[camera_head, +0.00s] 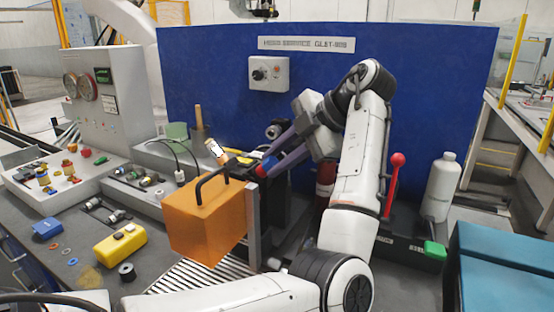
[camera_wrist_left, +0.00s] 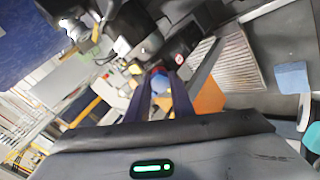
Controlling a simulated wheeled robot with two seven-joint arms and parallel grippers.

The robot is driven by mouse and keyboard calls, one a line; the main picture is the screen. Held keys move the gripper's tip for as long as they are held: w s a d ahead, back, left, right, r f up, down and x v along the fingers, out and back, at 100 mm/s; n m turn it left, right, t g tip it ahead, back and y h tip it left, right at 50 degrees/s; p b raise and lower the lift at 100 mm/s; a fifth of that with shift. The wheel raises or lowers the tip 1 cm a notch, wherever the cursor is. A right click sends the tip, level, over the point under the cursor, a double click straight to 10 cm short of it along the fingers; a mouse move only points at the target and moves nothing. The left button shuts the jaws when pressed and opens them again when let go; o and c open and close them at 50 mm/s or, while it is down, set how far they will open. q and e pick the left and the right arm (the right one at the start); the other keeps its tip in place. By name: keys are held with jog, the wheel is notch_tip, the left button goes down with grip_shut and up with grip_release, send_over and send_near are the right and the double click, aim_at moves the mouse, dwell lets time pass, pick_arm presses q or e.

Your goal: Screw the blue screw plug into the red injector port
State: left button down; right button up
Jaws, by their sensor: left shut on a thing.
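My left gripper (camera_head: 268,166) reaches in from the right of the head view, its dark purple fingers pointing left and down. It is shut on the blue screw plug (camera_head: 270,162), whose blue body also shows between the fingertips in the left wrist view (camera_wrist_left: 160,84). A small red part (camera_head: 261,171) sits right at the plug's far end; it shows as a red edge in the left wrist view (camera_wrist_left: 158,70). I take it for the red injector port, but cannot tell whether plug and port touch or are engaged. My right gripper is not in view.
An orange box (camera_head: 206,222) with a black handle stands close below and left of the gripper. A blue panel (camera_head: 215,80) rises behind. A red-knobbed lever (camera_head: 396,180) and a white bottle (camera_head: 441,188) stand at right. A yellow case (camera_head: 120,243) and small parts lie at left.

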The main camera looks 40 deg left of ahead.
pick_arm(q)
jog(key=shift+r+m+p, duration=0.15)
jog(key=shift+m+p, duration=0.15)
jog(key=shift+p, duration=0.25)
jog(key=shift+m+p, duration=0.8)
jog(key=shift+m, duration=0.2)
jog(key=m, duration=0.9)
jog(key=shift+m, duration=0.3)
